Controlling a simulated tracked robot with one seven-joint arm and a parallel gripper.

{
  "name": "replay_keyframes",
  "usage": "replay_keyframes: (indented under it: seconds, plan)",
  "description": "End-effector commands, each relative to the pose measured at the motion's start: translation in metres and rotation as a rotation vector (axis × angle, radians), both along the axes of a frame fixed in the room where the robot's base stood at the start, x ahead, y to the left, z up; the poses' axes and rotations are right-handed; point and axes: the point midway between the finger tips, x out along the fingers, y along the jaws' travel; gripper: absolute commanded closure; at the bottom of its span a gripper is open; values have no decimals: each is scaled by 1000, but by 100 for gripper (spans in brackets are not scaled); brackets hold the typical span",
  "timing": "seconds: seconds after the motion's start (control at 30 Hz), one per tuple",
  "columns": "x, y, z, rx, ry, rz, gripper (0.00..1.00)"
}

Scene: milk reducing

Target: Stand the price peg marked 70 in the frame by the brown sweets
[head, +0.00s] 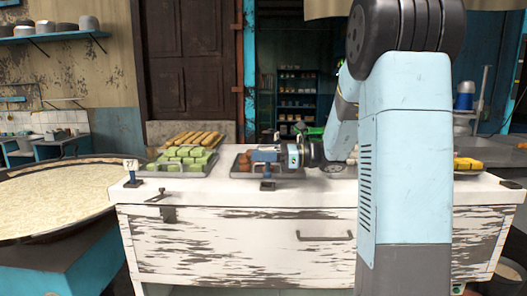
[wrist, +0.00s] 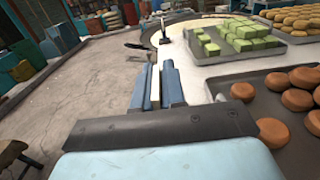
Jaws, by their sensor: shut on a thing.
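My gripper (head: 265,155) is over the front edge of the counter, in front of the brown sweets (head: 244,161). In the wrist view its two blue fingers (wrist: 156,88) are shut on a thin white piece, the price peg (wrist: 154,88); its number cannot be read. The brown sweets (wrist: 290,98) lie on a dark tray (wrist: 238,78) to the right of the fingers. Whether the peg touches this frame cannot be told.
Another peg marked 27 (head: 130,164) stands in its holder at the counter's left corner. Green sweets (head: 184,157) lie on a tray behind it. A wide pan (head: 50,190) is at the left. Bare white counter (head: 215,187) runs along the front.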

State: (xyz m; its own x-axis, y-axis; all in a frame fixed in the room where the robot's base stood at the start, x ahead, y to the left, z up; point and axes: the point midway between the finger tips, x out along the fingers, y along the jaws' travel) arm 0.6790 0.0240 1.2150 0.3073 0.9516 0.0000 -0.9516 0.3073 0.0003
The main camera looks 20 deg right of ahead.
Motion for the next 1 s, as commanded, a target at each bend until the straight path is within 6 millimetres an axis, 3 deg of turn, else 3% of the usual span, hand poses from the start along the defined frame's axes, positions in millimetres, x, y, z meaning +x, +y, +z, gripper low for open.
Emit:
replay_keyframes:
  seconds: [0.5, 1.0]
  plan:
    - [0, -1, -31, 1, 2, -1, 100]
    - [0, -1, -35, 0, 0, -1, 100]
